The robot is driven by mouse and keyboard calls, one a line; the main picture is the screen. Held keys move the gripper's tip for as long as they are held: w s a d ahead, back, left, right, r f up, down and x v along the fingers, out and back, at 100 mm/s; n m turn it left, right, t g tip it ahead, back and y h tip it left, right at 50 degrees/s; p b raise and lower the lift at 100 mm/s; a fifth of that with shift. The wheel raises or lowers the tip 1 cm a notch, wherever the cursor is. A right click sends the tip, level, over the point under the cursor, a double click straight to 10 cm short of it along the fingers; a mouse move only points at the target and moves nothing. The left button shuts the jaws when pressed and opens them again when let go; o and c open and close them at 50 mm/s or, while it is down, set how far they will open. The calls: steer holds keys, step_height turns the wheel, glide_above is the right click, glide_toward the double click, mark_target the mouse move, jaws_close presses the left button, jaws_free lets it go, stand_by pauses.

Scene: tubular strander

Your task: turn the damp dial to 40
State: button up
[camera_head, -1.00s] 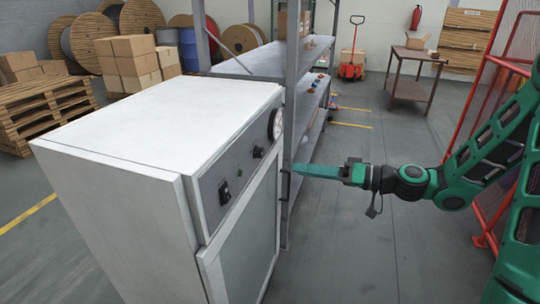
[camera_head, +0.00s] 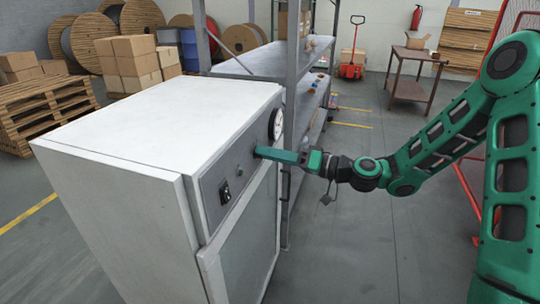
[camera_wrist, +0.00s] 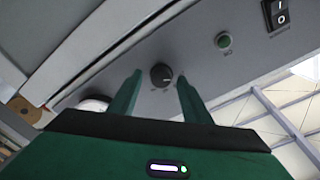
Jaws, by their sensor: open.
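The dial is a small black round knob (camera_wrist: 161,75) on the grey front panel of a white cabinet (camera_head: 160,120). In the wrist view it has a pale pointer mark and small markings around it, too small to read. My gripper (camera_wrist: 157,90) is open, with one green finger on each side of the knob in that view. I cannot tell whether the fingers touch it. In the head view my gripper (camera_head: 258,153) reaches the panel from the right and hides the knob.
The panel also has a black rocker switch (camera_wrist: 277,12), a green button (camera_wrist: 224,41) and a round white gauge (camera_head: 277,123). A grey shelf rack (camera_head: 292,90) stands right behind the cabinet.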

steer(key=shift+a, duration=0.15)
steer(key=shift+c, duration=0.6)
steer(key=c, duration=0.9)
steer(key=shift+w+m, duration=0.1)
steer(key=shift+m, duration=0.2)
steer(key=shift+w+d+f+m+g+h, duration=0.1)
steer(key=shift+m+g, duration=0.05)
steer(key=shift+m, duration=2.3)
steer(key=shift+d+f+m+g+h, duration=0.1)
steer(key=shift+m, duration=2.3)
steer(key=shift+w+d+m+g+h, duration=0.1)
steer(key=shift+m+g, duration=0.05)
steer(key=shift+m, duration=2.3)
